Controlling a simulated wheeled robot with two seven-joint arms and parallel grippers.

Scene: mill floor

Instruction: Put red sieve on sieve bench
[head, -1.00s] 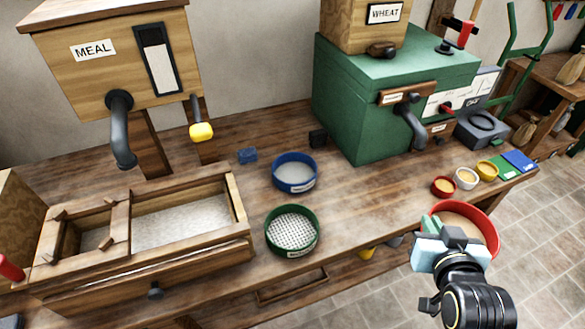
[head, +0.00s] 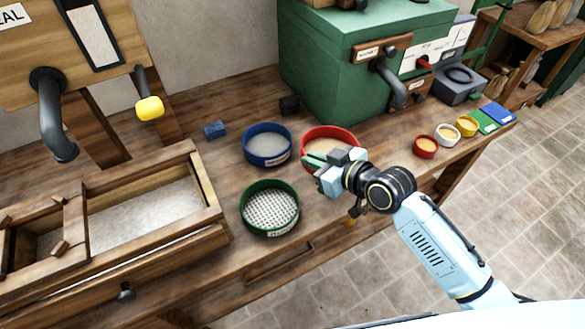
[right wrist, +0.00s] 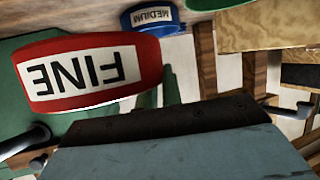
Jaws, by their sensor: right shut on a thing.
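The red sieve (head: 333,132) is round with a pale mesh, and the right wrist view shows its FINE label (right wrist: 80,74) upside down. My right gripper (head: 322,164) is shut on the near side of its rim. The sieve looks about level, over the wooden bench (head: 225,170), right of the blue sieve (head: 267,146) and behind the green sieve (head: 270,208). I cannot tell whether its base touches the bench. The blue sieve, labelled MEDIUM, also shows in the right wrist view (right wrist: 150,18). My left gripper is out of view.
A green machine (head: 330,65) stands behind the red sieve. Small bowls, including a red one (head: 425,147), sit to the right. A wooden trough (head: 150,215) is at left, and a small blue block (head: 215,130) lies behind the sieves.

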